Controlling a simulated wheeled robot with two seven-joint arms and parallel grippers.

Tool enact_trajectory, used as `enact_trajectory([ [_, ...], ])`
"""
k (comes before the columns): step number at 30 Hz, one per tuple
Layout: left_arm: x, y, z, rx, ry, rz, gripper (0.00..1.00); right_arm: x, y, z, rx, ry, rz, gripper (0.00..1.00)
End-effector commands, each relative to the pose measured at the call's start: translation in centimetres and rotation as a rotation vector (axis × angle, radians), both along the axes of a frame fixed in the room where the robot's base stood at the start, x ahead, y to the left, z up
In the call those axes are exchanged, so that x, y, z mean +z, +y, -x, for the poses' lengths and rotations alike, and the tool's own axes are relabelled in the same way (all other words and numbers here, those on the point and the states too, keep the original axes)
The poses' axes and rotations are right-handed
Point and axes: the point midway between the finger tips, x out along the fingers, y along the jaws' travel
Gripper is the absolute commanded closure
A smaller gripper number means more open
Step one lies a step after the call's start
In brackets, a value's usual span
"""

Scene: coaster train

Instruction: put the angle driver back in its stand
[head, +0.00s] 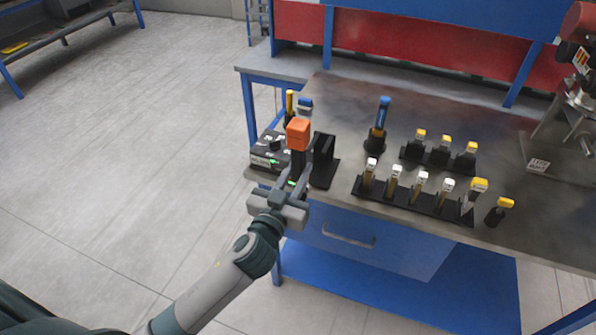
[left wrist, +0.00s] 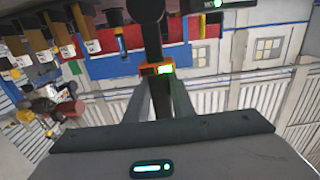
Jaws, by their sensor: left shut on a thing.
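The angle driver (head: 298,134) has an orange head on a dark upright body and stands above the near-left edge of the workbench. My left gripper (head: 294,187) is shut on its lower part. In the left wrist view the dark body of the angle driver (left wrist: 152,40) rises from between the fingers, with an orange band and a green light at its base. A black upright bracket on a flat base, which looks like the stand (head: 324,165), is on the bench just right of the driver. The driver looks apart from it, though depth is hard to tell. My right gripper is out of view.
A dark box (head: 264,158) and a yellow-topped tool (head: 290,104) are left of and behind the driver. A blue-handled tool (head: 382,122) stands upright farther right. A long black rack (head: 410,200) holds several tools along the front. The bench's near edge is close to my gripper.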

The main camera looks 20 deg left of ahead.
Motion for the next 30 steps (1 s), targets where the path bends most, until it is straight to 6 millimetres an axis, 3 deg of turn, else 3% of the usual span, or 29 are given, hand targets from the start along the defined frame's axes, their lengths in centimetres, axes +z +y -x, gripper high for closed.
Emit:
enact_trajectory([
  [11, 0.4, -0.1, -1.6, -0.002, -0.009, 0.0, 1.0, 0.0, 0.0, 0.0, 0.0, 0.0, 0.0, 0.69],
  [26, 0.4, -0.2, -5.6, -0.001, -0.007, -0.001, 1.0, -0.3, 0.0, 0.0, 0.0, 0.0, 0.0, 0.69],
  [30, 0.4, -0.2, -5.6, -0.001, -0.006, 0.001, 1.0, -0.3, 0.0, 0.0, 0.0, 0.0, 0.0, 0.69],
])
